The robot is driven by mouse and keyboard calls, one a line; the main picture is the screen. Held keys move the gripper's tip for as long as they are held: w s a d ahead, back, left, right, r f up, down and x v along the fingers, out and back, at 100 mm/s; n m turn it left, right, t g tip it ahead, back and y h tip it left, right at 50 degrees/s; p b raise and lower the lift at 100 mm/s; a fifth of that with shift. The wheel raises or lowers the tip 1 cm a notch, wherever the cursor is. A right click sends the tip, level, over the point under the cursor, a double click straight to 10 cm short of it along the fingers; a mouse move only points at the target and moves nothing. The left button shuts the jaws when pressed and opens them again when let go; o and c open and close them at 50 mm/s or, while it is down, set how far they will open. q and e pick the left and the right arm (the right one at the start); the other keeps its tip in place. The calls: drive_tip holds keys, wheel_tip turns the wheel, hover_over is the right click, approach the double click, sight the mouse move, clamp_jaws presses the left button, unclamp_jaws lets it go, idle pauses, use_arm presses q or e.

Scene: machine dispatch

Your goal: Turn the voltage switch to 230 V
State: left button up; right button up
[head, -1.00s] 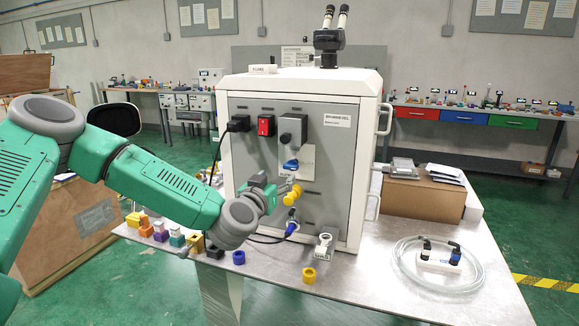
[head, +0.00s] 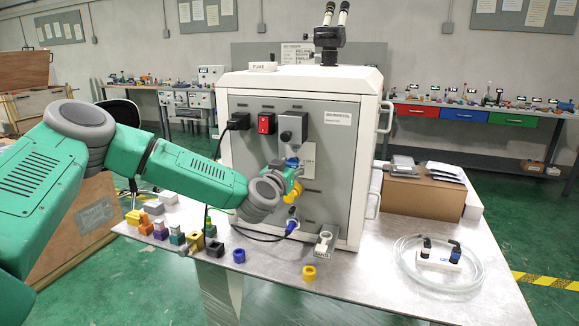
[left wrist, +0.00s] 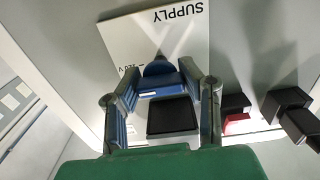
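The voltage switch is a blue knob (head: 291,163) on the grey front panel of the white cabinet, partly hidden by my left gripper in the head view. In the left wrist view the blue knob (left wrist: 160,77) lies between my two fingertips, against a white plate (left wrist: 155,38) that reads SUPPLY upside down. A "120 V" mark is beside the knob; no 230 V mark shows. My left gripper (head: 287,172) is at the knob. In the left wrist view the gripper (left wrist: 160,85) looks open, with one finger on each side; whether they touch it is unclear. My right gripper is not in view.
A red switch (head: 266,124), a black plug (head: 238,121) and a grey socket block (head: 292,130) sit above on the panel. Yellow and blue connectors are below the knob. Several small coloured parts and a coiled clear tube (head: 437,262) lie on the table.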

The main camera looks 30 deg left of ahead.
use_arm(q)
drive_tip(key=shift+d+r, duration=0.1)
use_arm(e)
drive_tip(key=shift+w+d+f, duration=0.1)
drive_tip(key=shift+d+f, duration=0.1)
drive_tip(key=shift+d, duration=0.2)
